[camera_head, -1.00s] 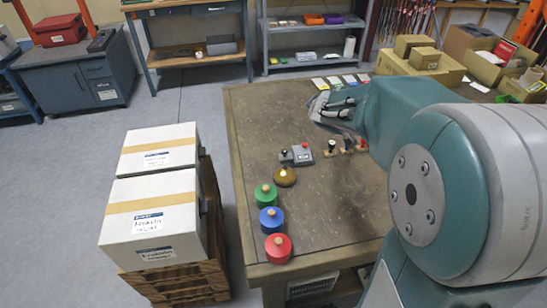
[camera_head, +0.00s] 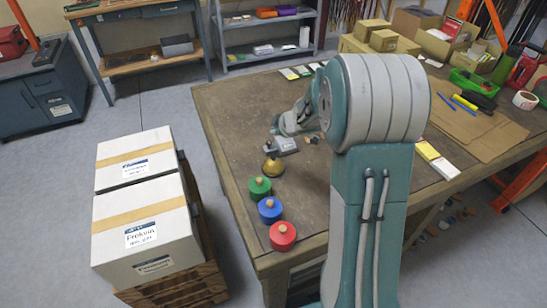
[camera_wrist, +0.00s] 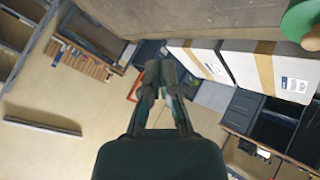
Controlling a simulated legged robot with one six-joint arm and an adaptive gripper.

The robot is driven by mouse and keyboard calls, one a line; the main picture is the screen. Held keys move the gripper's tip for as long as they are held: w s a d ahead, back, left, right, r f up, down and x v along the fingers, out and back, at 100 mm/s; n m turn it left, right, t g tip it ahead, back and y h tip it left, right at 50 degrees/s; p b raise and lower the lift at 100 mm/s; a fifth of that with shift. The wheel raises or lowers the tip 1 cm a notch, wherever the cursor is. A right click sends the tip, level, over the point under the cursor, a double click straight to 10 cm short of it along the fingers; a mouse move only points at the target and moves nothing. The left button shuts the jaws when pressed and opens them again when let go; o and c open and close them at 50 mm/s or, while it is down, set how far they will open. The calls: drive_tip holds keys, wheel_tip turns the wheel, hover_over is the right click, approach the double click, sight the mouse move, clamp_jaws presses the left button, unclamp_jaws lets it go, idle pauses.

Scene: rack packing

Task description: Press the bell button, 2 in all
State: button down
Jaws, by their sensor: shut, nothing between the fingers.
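The brass bell (camera_head: 273,168) stands on the workbench in the head view, beside a grey switch box (camera_head: 284,146). It does not show in the wrist view. My gripper (camera_head: 276,127) is small in the head view, just behind the switch box and a little beyond the bell. In the wrist view my gripper (camera_wrist: 158,76) is shut and empty, with its fingers aimed past the bench edge. Contact between fingers and bell cannot be made out. A green knobbed disc (camera_head: 259,188) stands in front of the bell; it also shows in the wrist view (camera_wrist: 298,20).
Blue (camera_head: 269,209) and red (camera_head: 282,237) knobbed discs continue the row towards the front corner. White cartons (camera_head: 140,205) stand on a pallet left of the workbench (camera_head: 225,118). Marker pens and a cardboard sheet (camera_head: 480,135) lie on the right side.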

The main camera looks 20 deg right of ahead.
sight(275, 158)
drive_tip(key=shift+a+f, duration=0.15)
drive_tip(key=shift+f, duration=4.15)
drive_tip(key=shift+f, duration=0.1)
drive_tip(key=shift+f, duration=0.25)
drive_tip(key=shift+f, duration=0.5)
drive_tip(key=shift+r, duration=0.9)
